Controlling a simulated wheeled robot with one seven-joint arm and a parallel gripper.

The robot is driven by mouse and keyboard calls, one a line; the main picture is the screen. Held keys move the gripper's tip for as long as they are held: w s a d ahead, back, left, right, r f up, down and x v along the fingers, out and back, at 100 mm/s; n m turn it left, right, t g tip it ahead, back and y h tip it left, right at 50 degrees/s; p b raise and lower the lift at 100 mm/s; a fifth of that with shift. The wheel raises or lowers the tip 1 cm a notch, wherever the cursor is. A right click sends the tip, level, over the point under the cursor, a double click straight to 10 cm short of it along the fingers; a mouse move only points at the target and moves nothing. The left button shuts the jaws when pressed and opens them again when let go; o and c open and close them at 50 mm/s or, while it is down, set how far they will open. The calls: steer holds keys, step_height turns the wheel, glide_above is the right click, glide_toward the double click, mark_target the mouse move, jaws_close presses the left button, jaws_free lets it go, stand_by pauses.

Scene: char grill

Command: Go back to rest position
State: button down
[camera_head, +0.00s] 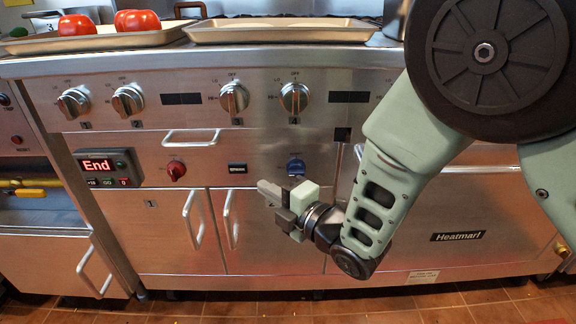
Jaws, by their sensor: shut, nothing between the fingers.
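My gripper (270,191) shows in the head view, in front of the lower cabinet doors of the steel range. It is shut and empty, with its fingers pointing left. It appears just below and left of the blue knob (296,167); whether it touches the range front cannot be told. My green and black arm comes down from the upper right and hides part of the range's right side.
Two trays lie on the range top: the left tray (150,38) holds tomatoes, the right tray (270,36) looks empty. Knobs (234,97) and a red knob (175,170) stick out. Door handles (190,220) protrude. A timer (108,167) reads "End". Tiled floor (230,309) shows below.

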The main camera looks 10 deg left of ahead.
steer(key=s+d+r+m+g+h, duration=0.1)
steer(key=s+d+m+g+h, duration=0.15)
steer(key=d+m+h, duration=0.75)
steer(key=s+d+r+m+g+h+p, duration=0.1)
steer(key=s+d+r+m+g+h, duration=0.15)
steer(key=s+d+m, duration=0.55)
steer(key=s+d+r+m+g+h+p, duration=0.15)
steer(key=s+d+m+g, duration=0.25)
steer(key=s+d, duration=0.7)
step_height(320, 180, up, 32)
steer(key=s+p, duration=0.1)
steer(key=p, duration=3)
steer(key=shift+a+h, duration=0.4)
steer(key=shift+d+f, duration=0.1)
